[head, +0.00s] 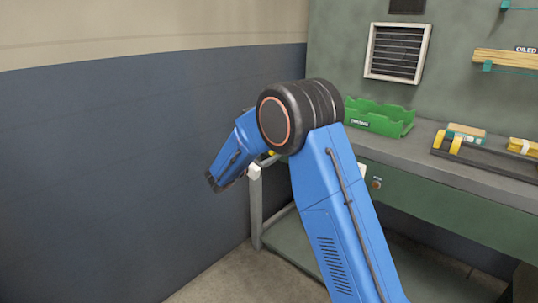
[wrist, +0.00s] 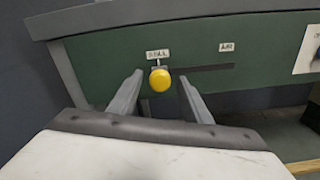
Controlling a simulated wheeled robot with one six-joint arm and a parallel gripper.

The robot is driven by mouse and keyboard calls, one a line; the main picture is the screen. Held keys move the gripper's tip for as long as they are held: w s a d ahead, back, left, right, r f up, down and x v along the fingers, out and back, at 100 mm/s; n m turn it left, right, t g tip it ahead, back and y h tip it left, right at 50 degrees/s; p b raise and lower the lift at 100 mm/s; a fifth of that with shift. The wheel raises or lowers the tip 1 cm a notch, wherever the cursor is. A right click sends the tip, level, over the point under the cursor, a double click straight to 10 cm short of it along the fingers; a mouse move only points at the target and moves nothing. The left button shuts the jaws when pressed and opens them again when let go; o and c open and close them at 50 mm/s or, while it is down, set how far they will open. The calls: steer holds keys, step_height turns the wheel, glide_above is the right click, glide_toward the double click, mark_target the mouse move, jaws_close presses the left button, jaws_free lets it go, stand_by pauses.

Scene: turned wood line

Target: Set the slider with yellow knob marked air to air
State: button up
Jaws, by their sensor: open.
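The slider's yellow knob (wrist: 160,79) is at the left end of a dark horizontal slot (wrist: 205,69) in a green panel (wrist: 110,60). A white label (wrist: 158,55) above the knob reads something like "STILL". The "AIR" label (wrist: 226,47) is above the slot's right end. My gripper (wrist: 160,92) is open, with one finger on each side of the knob in the wrist view. I cannot tell whether either finger touches it. In the head view my arm hides most of the slider area.
The green panel is the front of a workbench (head: 450,176). A green bin (head: 380,118) and yellow-and-black items (head: 450,143) are on top. A plate with a round knob (head: 376,183) is farther right on the front. A blue-grey wall (head: 120,150) stands at left.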

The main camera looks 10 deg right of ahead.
steer(key=shift+d, duration=0.1)
jaws_close()
steer(key=s+d, duration=0.7)
steer(key=s, duration=0.3)
steer(key=shift+d, duration=0.15)
jaws_free()
steer(key=shift+s, duration=0.1)
steer(key=v, duration=1.7)
